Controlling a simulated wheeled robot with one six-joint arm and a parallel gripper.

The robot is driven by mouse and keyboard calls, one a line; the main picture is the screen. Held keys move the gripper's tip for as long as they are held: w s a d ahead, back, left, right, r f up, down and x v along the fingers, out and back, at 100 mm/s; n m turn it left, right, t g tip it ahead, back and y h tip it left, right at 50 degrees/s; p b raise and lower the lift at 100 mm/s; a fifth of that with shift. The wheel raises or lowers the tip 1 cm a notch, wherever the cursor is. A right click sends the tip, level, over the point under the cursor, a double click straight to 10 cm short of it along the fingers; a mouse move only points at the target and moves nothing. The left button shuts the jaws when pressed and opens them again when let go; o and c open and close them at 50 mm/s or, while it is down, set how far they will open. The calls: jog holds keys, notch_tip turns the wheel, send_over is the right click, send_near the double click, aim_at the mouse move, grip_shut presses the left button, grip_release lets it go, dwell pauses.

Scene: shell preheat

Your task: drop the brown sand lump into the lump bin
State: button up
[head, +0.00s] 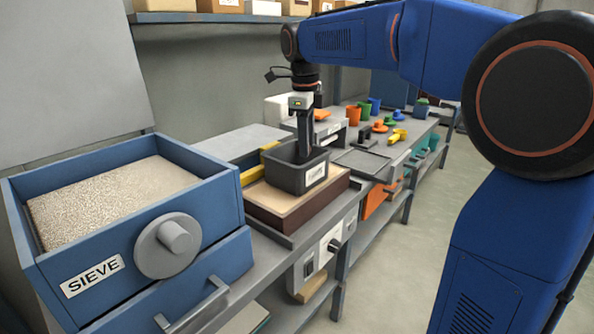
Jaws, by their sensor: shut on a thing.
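A dark grey open-topped bin (316,176) with a small white label, too small to read, stands on a wooden-topped block at mid-bench; it appears to be the lump bin. My gripper (304,150) points straight down over it, its fingers reaching down inside the rim. My gripper is shut, and the brown sand lump itself does not show; the bin's walls and the fingers hide what is between the tips.
A blue sieve box (212,197) full of pale grains stands at the front left. A yellow bar (252,174) lies beside the bin. Several coloured cups and parts stand farther along the bench. A shelf with boxes (220,5) hangs above.

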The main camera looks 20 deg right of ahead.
jog(key=o, duration=1.2)
jog(key=shift+r, duration=0.1)
jog(key=r, duration=0.5)
jog(key=s+r, duration=0.1)
jog(key=r, duration=0.5)
jog(key=a+r, duration=0.1)
jog(key=r, duration=0.5)
jog(key=shift+s+a, duration=0.1)
jog(key=shift+s, duration=0.3)
jog(key=s+d+f+n+t, duration=0.1)
jog(key=s+d+f+n, duration=0.1)
jog(key=s+f+n, duration=0.6)
jog(key=s+d+f+n+t, duration=0.1)
jog(key=s+d+f+n, duration=0.2)
jog(key=s+f+n, duration=0.5)
jog(key=s+d+f+n+t, duration=0.1)
jog(key=s+d+f+n, duration=0.1)
jog(key=s+f+n, duration=0.6)
jog(key=shift+s+d+f+n+t+y, duration=0.15)
jog(key=shift+s+f, duration=1)
jog(key=shift+f, duration=0.75)
jog(key=shift+s+d+f+n+t+y, duration=0.1)
jog(key=shift+s+f, duration=1.05)
jog(key=shift+f, duration=0.75)
jog(key=shift+s+d+f+n+t+y, duration=0.15)
jog(key=shift+s+f, duration=1)
jog(key=shift+f, duration=0.75)
